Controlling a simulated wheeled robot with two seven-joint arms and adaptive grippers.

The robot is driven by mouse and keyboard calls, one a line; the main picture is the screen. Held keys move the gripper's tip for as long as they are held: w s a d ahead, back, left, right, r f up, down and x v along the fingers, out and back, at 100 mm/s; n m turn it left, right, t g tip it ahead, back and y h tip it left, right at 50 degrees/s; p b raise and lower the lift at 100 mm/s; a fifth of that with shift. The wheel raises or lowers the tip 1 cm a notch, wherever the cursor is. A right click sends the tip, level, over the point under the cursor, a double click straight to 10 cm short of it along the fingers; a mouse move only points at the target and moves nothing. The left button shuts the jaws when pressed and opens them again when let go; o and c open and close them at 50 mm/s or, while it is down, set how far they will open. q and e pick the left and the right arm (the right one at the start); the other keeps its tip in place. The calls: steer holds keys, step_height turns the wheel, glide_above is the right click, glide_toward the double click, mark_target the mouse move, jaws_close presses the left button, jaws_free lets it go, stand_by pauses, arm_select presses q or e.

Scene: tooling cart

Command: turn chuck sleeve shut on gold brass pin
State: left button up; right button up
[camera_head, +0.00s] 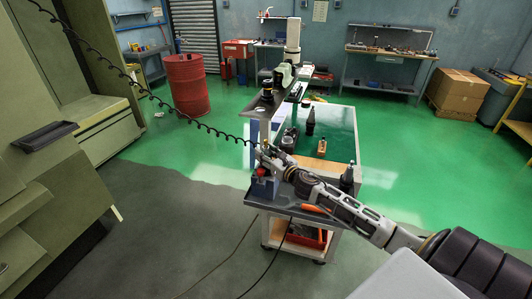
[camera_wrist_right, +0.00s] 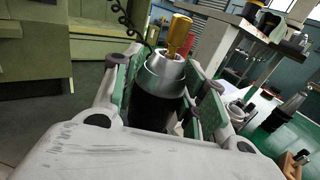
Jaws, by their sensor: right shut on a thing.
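The gold brass pin (camera_wrist_right: 179,36) stands upright, slightly tilted in the picture, in the mouth of the chuck in the right wrist view. The chuck sleeve (camera_wrist_right: 163,76) is a silver ring above a dark body. My right gripper (camera_wrist_right: 167,84) has its green-padded fingers on both sides of the sleeve and is shut on it. In the head view my right gripper (camera_head: 267,157) is at the near left corner of the cart, where the chuck is too small and covered to make out. My left gripper is not in view.
The cart top (camera_head: 256,197) is grey at its near edge. A black coiled cable (camera_head: 146,93) hangs down to the chuck area. Bottles (camera_head: 310,121) and small parts stand further back on the cart. A red drum (camera_head: 187,86) stands behind on the green floor.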

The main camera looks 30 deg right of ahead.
steer(key=shift+r+m+h+p, duration=0.1)
steer(key=shift+m+h+p, duration=0.5)
steer(key=shift+m+h, duration=1.2)
steer(key=shift+h, duration=0.9)
steer(key=o, duration=1)
steer(key=shift+o, duration=0.2)
steer(key=shift+s+a, duration=0.1)
steer(key=shift+s, duration=0.05)
steer(key=v, duration=1.1)
steer(key=shift+s, duration=0.3)
steer(key=shift+a+r, duration=0.1)
